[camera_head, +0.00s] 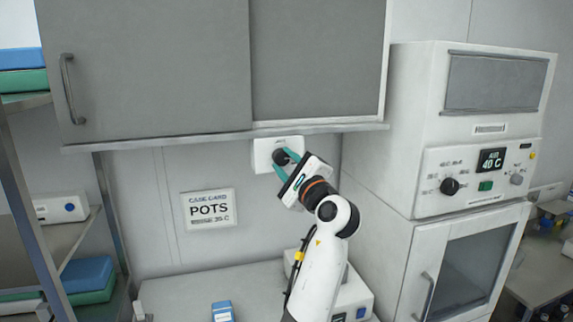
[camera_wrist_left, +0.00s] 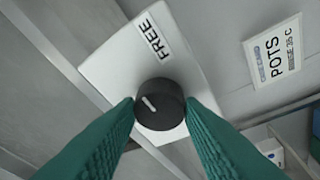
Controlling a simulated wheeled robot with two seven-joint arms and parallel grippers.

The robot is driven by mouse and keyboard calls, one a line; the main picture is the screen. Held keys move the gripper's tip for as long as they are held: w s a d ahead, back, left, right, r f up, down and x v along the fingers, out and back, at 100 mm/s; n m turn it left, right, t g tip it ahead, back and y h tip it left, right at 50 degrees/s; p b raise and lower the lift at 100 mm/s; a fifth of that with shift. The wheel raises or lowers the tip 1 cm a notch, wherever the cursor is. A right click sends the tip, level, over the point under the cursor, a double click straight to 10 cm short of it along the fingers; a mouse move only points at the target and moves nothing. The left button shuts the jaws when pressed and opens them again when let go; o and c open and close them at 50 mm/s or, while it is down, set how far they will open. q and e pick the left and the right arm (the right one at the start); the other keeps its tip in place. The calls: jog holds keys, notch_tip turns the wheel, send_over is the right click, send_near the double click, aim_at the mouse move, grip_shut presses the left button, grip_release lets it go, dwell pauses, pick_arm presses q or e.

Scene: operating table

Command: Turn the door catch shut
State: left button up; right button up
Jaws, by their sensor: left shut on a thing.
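The door catch is a round black knob (camera_wrist_left: 159,104) with a white pointer line, on a white plate (camera_wrist_left: 117,66) marked FREE. In the head view the knob (camera_head: 281,157) and its plate (camera_head: 262,152) sit on the wall just under the grey cabinet. My left gripper (camera_head: 287,160) reaches up to it with green fingers. In the left wrist view the fingers (camera_wrist_left: 160,112) stand on either side of the knob and are shut on it. The pointer line points up and left in that view, not straight at the word FREE. My right gripper is not in view.
A grey cabinet with sliding doors (camera_head: 150,65) hangs directly above. A white oven-like unit (camera_head: 420,130) stands close on the right of my arm. A POTS sign (camera_head: 209,209) is on the wall to the left. Shelves (camera_head: 65,245) stand at the far left.

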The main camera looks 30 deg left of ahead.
pick_arm(q)
jog(key=shift+f+n+b, duration=0.1)
jog(key=shift+n+b, duration=0.45)
jog(key=shift+n, duration=0.25)
jog(key=n+g+b, duration=0.1)
jog(key=n, duration=0.1)
jog(key=shift+d+n+b, duration=0.1)
jog(key=shift+n+b, duration=0.2)
jog(key=n+g+b, duration=0.1)
jog(key=n, duration=0.2)
jog(key=shift+w+h, duration=0.1)
jog(key=shift+h, duration=0.3)
jog(key=n, duration=0.1)
jog(key=n+b, duration=0.1)
jog(key=shift+r+n+g+h, duration=0.25)
jog(key=shift+n+g+h, duration=0.05)
jog(key=n+h, duration=0.1)
jog(key=n, duration=0.3)
jog(key=shift+r+b, duration=0.15)
jog(key=shift+b, duration=0.15)
jog(key=shift+r+n+h, duration=0.1)
jog(key=shift+n+h, duration=0.8)
jog(key=shift+n, duration=0.8)
